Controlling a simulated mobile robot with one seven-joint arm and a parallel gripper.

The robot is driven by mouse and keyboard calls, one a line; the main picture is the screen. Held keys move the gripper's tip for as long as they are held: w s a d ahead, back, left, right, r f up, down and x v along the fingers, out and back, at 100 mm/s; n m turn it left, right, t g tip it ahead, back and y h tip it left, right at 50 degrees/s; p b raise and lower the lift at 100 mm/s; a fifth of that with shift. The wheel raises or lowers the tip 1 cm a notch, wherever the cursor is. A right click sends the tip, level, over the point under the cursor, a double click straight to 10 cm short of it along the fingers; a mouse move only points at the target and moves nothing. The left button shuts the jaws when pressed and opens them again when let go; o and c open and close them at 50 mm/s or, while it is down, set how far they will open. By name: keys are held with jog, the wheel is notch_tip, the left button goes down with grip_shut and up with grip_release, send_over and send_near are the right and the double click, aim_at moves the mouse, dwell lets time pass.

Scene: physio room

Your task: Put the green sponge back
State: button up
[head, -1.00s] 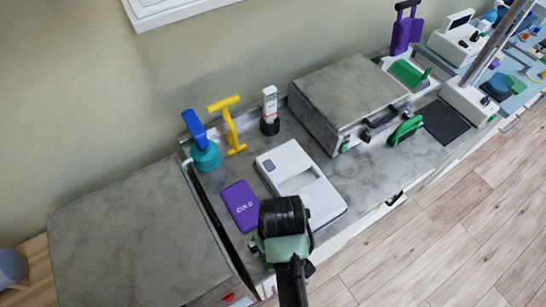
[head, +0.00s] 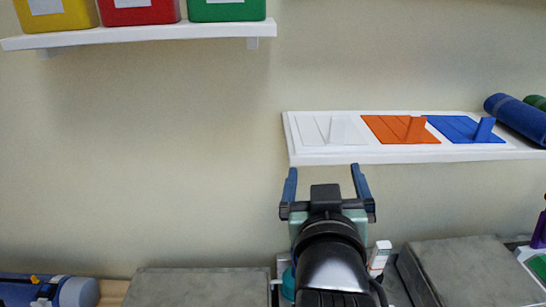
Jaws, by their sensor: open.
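My gripper (head: 325,183) is raised in front of the wall, with its two blue fingers spread apart and nothing between them. It is below the left part of the white wall shelf. I cannot make out a green sponge in the head view. A flat green piece (head: 538,265) shows in part at the lower right edge, too cut off to identify.
The white shelf (head: 400,155) carries a white panel (head: 330,131), an orange one (head: 385,128), a blue one (head: 455,127) and rolls (head: 518,115). Yellow, red and green bins (head: 228,8) stand on the upper left shelf (head: 150,36). Grey slabs (head: 200,287) lie below.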

jog(key=s+a+r+t, duration=0.2)
jog(key=s+r+t, duration=0.1)
jog(key=r, duration=0.6)
jog(key=s+a+r+t+y, duration=0.1)
jog(key=s+a+r+t, duration=0.2)
jog(key=r, duration=0.6)
jog(key=s+a+r+t+y, duration=0.1)
jog(key=s+a+r+t, duration=0.1)
jog(key=s+r+t, duration=0.2)
jog(key=s+r, duration=0.3)
jog(key=r, duration=0.2)
jog(key=shift+a+r+t, duration=0.25)
jog(key=shift+r+t, duration=0.1)
jog(key=shift+t, duration=0.05)
notch_tip(320, 180, down, 4)
jog(key=b, duration=0.3)
jog(key=shift+b, duration=0.35)
